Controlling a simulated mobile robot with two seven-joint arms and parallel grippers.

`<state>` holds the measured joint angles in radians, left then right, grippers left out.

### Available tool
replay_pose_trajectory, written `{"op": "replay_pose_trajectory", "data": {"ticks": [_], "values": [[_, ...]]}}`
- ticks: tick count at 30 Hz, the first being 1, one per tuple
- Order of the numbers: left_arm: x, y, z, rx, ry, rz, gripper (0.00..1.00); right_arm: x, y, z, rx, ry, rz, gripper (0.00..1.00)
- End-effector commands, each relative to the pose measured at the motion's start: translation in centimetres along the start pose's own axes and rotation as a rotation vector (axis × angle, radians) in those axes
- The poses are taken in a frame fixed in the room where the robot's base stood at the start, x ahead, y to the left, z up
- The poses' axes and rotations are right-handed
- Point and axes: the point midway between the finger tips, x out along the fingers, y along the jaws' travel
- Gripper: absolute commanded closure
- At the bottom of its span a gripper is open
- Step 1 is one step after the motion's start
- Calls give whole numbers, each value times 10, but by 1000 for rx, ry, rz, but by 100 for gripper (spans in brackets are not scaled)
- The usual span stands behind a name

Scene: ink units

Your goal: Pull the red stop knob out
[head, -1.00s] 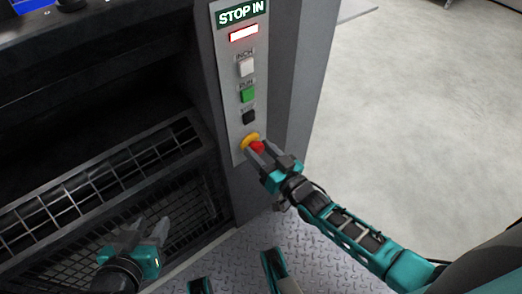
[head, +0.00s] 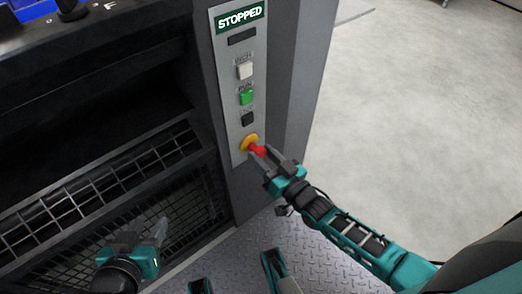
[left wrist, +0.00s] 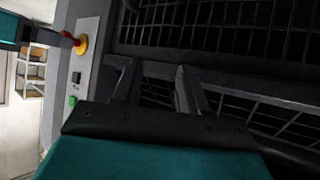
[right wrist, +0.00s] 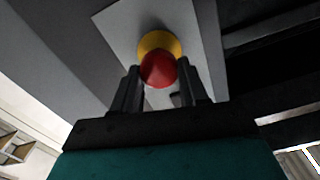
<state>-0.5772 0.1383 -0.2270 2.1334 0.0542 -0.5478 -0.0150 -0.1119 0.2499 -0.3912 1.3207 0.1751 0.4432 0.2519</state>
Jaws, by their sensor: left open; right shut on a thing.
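The red stop knob (head: 259,151) stands out from its yellow collar (head: 249,142) low on the grey control panel (head: 236,78). The display (head: 239,17) reads "STOPPED". My right gripper (head: 268,160) is shut on the knob. In the right wrist view the red knob (right wrist: 158,69) sits between the two fingers, with the yellow collar (right wrist: 160,45) behind it. My left gripper (head: 150,236) is open and empty in front of the lower mesh guard. In the left wrist view the knob (left wrist: 68,38) and collar (left wrist: 82,44) show at upper left.
Above the knob are a black button (head: 247,119), a green button (head: 246,97) and a white button (head: 244,71). The indicator lamp (head: 242,37) is dark. A mesh guard (head: 180,205) lies left of the panel. Open floor (head: 410,110) is at the right.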

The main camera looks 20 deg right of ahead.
Motion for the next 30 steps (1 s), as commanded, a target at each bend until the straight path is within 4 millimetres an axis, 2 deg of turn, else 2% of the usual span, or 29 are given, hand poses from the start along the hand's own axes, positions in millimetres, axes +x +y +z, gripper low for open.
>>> {"op": "replay_pose_trajectory", "data": {"ticks": [5, 6, 13, 30], "values": [[1, -2, 4, 1, -6, -3, 57, -2, 0, 2, 0, 0, -1, 100], [1, -2, 4, 1, -7, -3, 57, -2, 0, 2, 0, 0, -1, 53], [1, -2, 5, 2, -11, -3, 57, -2, 0, 1, 0, 0, -1, 31], [0, 0, 4, 4, -13, 2, 57, -2, 0, 1, 0, 0, -1, 31]]}}
